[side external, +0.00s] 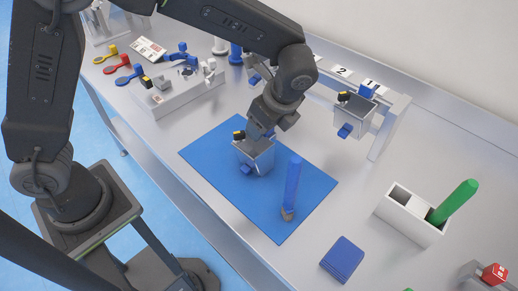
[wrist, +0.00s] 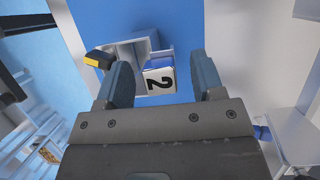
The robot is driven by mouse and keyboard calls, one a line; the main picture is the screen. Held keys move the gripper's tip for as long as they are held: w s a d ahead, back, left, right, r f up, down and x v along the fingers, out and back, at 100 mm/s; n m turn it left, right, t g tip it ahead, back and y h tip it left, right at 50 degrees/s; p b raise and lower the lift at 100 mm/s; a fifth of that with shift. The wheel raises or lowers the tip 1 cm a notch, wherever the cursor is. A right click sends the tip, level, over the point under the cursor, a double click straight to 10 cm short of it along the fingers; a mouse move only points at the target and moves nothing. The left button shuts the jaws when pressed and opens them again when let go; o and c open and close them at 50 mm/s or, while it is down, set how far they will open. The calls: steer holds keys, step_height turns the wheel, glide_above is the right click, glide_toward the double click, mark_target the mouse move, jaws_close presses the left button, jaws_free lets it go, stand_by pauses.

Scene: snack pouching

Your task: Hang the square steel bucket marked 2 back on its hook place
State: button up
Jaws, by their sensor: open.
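The square steel bucket marked 2 (side external: 262,162) stands upright on the blue mat (side external: 215,155), with a blue part low on its front and a black-and-yellow piece at its rim. In the wrist view its white tag with a black 2 (wrist: 159,81) faces me, in the gap between my fingers. My gripper (side external: 258,133) is open at the bucket's rim; the wrist view shows both fingers (wrist: 162,82) apart. I cannot tell whether they touch it. The hook rail (side external: 398,100) stands behind, with a 2 label (side external: 341,71) and a 1 label (side external: 370,84).
Another bucket (side external: 357,115) hangs at the rail's right end; one more is partly hidden behind my arm. A white holder (side external: 405,218) with a green handle and a blue block (side external: 343,258) lie to the right.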

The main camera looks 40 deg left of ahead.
jaws_close()
stand_by(0.5)
